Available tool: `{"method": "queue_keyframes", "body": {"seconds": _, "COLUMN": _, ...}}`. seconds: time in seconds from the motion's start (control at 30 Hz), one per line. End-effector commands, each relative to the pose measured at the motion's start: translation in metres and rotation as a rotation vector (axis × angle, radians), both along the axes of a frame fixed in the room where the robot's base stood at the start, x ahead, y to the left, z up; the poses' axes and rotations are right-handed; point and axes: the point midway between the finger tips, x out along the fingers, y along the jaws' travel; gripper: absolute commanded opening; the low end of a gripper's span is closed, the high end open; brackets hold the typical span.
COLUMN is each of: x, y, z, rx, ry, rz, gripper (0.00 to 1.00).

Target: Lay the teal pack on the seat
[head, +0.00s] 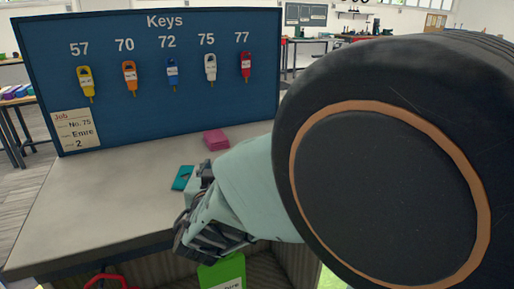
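The teal pack (182,178) is a small flat teal piece that appears to lie on the grey counter (85,210). Its right part is hidden behind my gripper. My gripper (186,240) is low over the counter's front edge, in front of the pack as seen here. The fingers are dark and bunched in this view, so I cannot tell if they are open or shut. No seat can be made out.
A magenta pack (216,140) lies further back on the counter. A blue key board (165,60) with several tagged keys stands behind. Below the front edge are a green item (222,273) and a red handle (108,281). The counter's left part is clear. My arm hides the right side.

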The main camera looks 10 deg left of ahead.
Motion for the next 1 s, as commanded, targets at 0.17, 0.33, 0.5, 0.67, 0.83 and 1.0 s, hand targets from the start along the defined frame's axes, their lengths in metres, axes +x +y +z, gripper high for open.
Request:
{"method": "queue_keyframes", "body": {"seconds": 0.17, "x": -0.0001, "y": -0.0014, "z": -0.0032, "rx": 0.001, "ry": -0.002, "rz": 0.001, "gripper": 0.14}}
{"method": "queue_keyframes", "body": {"seconds": 0.33, "x": 0.0, "y": -0.0014, "z": -0.003, "rx": 0.001, "ry": -0.001, "rz": 0.001, "gripper": 0.14}}
{"method": "queue_keyframes", "body": {"seconds": 0.5, "x": 0.0001, "y": -0.0015, "z": -0.0061, "rx": 0.001, "ry": -0.002, "rz": 0.001, "gripper": 0.14}}
{"method": "queue_keyframes", "body": {"seconds": 0.67, "x": 0.0, "y": -0.0014, "z": -0.0047, "rx": 0.001, "ry": -0.001, "rz": 0.0, "gripper": 0.56}}
{"method": "queue_keyframes", "body": {"seconds": 0.83, "x": 0.0, "y": -0.0014, "z": -0.0048, "rx": 0.001, "ry": -0.001, "rz": 0.0, "gripper": 0.56}}
{"method": "queue_keyframes", "body": {"seconds": 1.0, "x": -0.0001, "y": -0.0013, "z": -0.0032, "rx": 0.0, "ry": 0.0, "rz": 0.001, "gripper": 0.56}}
